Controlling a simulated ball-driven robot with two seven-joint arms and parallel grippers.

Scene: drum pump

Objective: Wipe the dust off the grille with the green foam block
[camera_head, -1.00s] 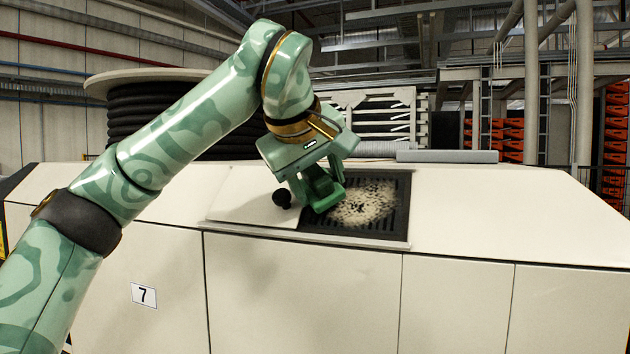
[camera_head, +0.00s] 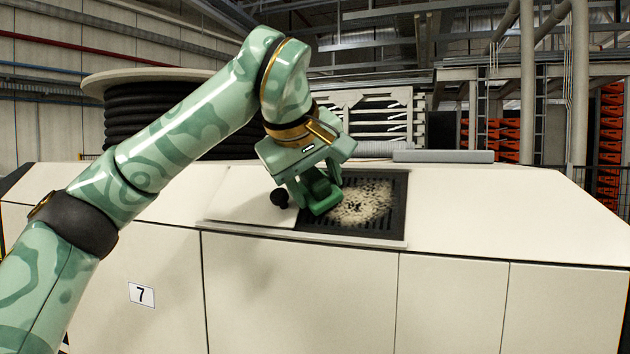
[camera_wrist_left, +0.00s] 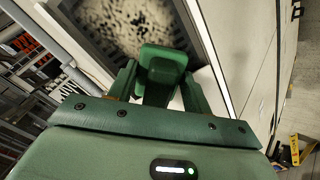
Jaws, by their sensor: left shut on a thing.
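My left gripper (camera_head: 312,192) is shut on the green foam block (camera_head: 324,200), over the left part of the dark grille (camera_head: 391,222). In the left wrist view the foam block (camera_wrist_left: 162,60) sits between the two fingers (camera_wrist_left: 160,88). A pale, speckled patch of dust (camera_head: 363,202) covers the middle of the grille, right beside the block. The dust also shows beyond the block in the left wrist view (camera_wrist_left: 128,25). Whether the block touches the grille surface cannot be told. My right gripper is not in view.
The grille is set in the sloping top of a cream cabinet (camera_head: 500,210). A pale panel with a black knob (camera_head: 280,197) lies just left of the grille. A grey bar (camera_head: 443,156) lies along the back edge. A cable reel (camera_head: 155,120) stands behind.

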